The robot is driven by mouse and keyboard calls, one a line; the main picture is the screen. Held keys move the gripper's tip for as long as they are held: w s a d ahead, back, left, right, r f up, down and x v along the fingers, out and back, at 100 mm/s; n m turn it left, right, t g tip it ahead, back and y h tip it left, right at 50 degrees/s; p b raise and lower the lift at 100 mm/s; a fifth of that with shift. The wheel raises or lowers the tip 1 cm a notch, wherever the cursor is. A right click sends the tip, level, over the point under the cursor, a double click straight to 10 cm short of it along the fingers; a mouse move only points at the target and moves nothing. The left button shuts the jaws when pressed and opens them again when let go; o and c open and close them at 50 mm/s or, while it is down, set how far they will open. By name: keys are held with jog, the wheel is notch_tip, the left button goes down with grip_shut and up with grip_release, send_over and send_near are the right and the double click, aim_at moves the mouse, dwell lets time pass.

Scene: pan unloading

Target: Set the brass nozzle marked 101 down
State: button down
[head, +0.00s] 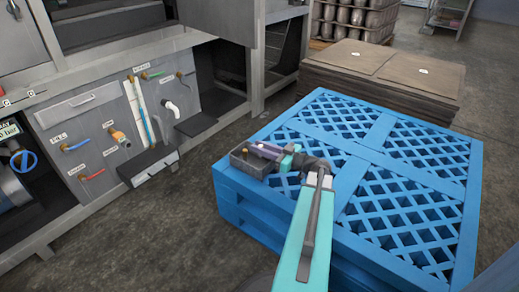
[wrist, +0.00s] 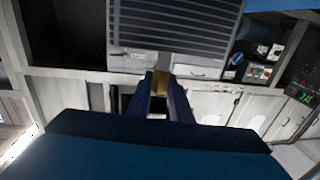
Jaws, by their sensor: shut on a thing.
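My gripper (head: 257,150) reaches left over the near-left corner of the blue pallet. In the wrist view the two dark fingers of my gripper (wrist: 160,88) are shut on the brass nozzle (wrist: 160,80). Only a small brass-coloured part shows between the fingertips, and the number 101 cannot be read. In the head view a small brass spot, the nozzle (head: 246,151), shows near the fingertips. It appears at a dark grey open tray (head: 240,164) on the pallet corner. I cannot tell whether the nozzle touches the tray.
The blue lattice pallet (head: 415,205) is otherwise bare. Stacked brown boards (head: 385,62) stand behind it. On the left is a grey cabinet panel (head: 98,140) with several coloured taps and a small grey ledge (head: 150,165). Open floor lies between cabinet and pallet.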

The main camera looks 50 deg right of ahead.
jog(key=shift+f+b, duration=0.6)
jog(key=shift+b, duration=0.2)
jog(key=c, duration=1.6)
grip_release()
jog(key=shift+r, duration=0.2)
jog(key=shift+r+p, duration=0.5)
jog(key=shift+p, duration=0.5)
jog(key=shift+s+d+r, duration=0.1)
jog(key=shift+s, duration=0.1)
jog(key=p+v, duration=0.3)
jog(key=v, duration=0.8)
jog(key=shift+s+p, duration=0.3)
jog(key=shift+w, duration=0.1)
